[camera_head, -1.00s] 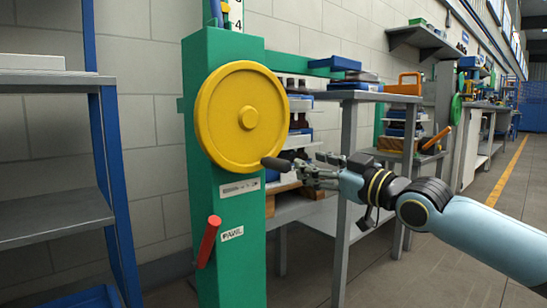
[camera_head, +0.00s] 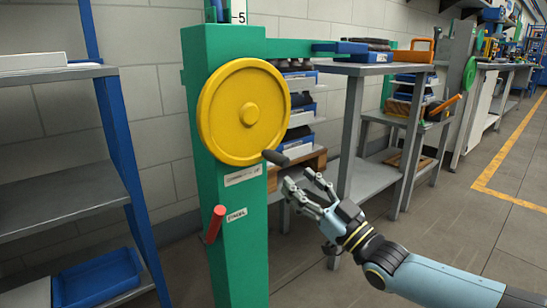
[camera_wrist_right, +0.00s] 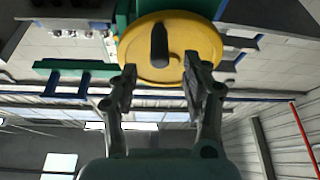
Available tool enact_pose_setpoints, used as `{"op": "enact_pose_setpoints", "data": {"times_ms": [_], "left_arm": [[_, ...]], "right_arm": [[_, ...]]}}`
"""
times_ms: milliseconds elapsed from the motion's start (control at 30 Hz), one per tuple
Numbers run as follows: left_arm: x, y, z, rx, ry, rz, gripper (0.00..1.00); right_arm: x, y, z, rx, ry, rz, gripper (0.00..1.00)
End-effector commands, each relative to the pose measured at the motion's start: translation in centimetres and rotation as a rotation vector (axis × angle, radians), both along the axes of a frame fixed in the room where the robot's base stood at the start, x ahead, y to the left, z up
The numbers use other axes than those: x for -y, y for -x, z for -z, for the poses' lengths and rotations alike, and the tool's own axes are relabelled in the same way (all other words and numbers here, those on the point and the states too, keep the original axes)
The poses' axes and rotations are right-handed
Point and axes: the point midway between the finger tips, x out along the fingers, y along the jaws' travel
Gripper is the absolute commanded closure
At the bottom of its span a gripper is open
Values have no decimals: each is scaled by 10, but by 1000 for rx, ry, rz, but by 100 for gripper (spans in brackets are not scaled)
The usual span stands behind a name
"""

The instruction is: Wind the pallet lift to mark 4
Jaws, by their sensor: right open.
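The yellow handwheel (camera_head: 228,112) is on the green lift post (camera_head: 240,265). Its dark crank knob (camera_head: 276,157) sticks out at the wheel's lower right. The wrist view also shows the knob (camera_wrist_right: 159,45) against the wheel (camera_wrist_right: 197,38), between and beyond my fingertips. My right gripper (camera_head: 298,179) is open and empty, a little below and right of the knob, apart from it. A scale numeral 5 (camera_head: 240,17) shows at the post's top; the rest is cut off. A red pawl lever (camera_head: 214,224) is low on the post. The wooden pallet (camera_head: 315,160) with stacked trays is behind the post. My left gripper is out of view.
A grey shelf rack (camera_head: 60,205) with blue uprights stands at the left, with a blue tray (camera_head: 100,278) low on it. A grey workbench (camera_head: 370,68) is right of the post. Floor (camera_head: 470,225) is open at the right.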

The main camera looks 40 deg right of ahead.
Motion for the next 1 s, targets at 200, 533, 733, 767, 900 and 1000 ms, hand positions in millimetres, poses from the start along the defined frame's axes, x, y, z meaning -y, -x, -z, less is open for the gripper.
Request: {"op": "enact_pose_setpoints", "data": {"times_ms": [200,533,733,767,900,1000], "left_arm": [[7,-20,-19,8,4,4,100],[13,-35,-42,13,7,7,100],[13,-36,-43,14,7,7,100],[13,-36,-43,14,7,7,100],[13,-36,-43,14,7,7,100],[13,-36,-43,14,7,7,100]], "right_arm": [[-6,-42,-15,2,0,0,52],[-10,-72,-29,0,0,1,52],[-10,-73,-30,0,0,1,52],[-10,-73,-30,0,0,1,52],[-10,-73,-30,0,0,0,68],[-10,-73,-30,0,0,0,81]]}}
